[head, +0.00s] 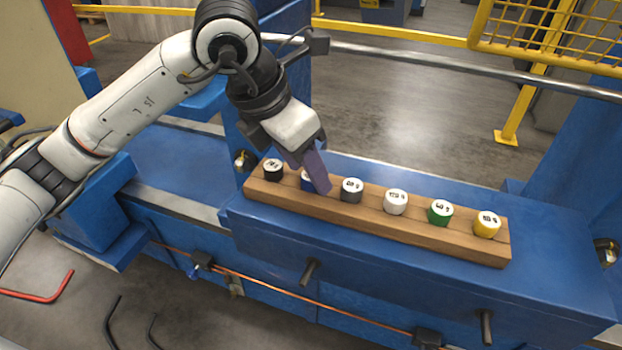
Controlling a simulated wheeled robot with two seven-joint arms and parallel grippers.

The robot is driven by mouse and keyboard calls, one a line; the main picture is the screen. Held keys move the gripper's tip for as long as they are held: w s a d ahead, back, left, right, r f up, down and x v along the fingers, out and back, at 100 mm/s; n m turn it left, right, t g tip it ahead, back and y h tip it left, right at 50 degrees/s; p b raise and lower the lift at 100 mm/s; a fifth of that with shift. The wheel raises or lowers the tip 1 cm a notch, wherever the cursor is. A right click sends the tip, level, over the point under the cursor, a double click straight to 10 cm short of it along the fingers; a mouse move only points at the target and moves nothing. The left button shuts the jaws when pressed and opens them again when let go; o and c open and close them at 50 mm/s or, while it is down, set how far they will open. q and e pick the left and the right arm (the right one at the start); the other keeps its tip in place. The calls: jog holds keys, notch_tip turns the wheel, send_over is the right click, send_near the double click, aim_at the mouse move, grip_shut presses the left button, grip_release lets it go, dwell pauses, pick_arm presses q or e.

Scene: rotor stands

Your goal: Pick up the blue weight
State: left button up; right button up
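The blue weight (306,183) sits in the wooden rack (370,215), second from the left, between a black weight (273,169) and a grey weight (352,189). Only a small part of its left side shows, because my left gripper (318,178) covers the rest. The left gripper points down over the blue weight, its purple fingers at the weight's right and near side. The fingers overlap in this view, so I cannot tell whether they touch or grip it. My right gripper is not in view.
White (396,202), green (440,211) and yellow (487,224) weights stand to the right in the same rack. The rack rests on a blue machine bed (420,270). A metal rail (450,67) runs behind it. The bed in front of the rack is clear.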

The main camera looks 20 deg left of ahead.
pick_arm(q)
jog(key=shift+w+d+f, duration=0.1)
jog(key=shift+w+f, duration=0.1)
jog(key=shift+f, duration=0.3)
grip_shut()
notch_tip(320, 180, up, 10)
notch_tip(320, 180, up, 5)
jog(key=p, duration=0.4)
send_over(307, 177)
jog(key=shift+r, duration=0.1)
dwell(0.4)
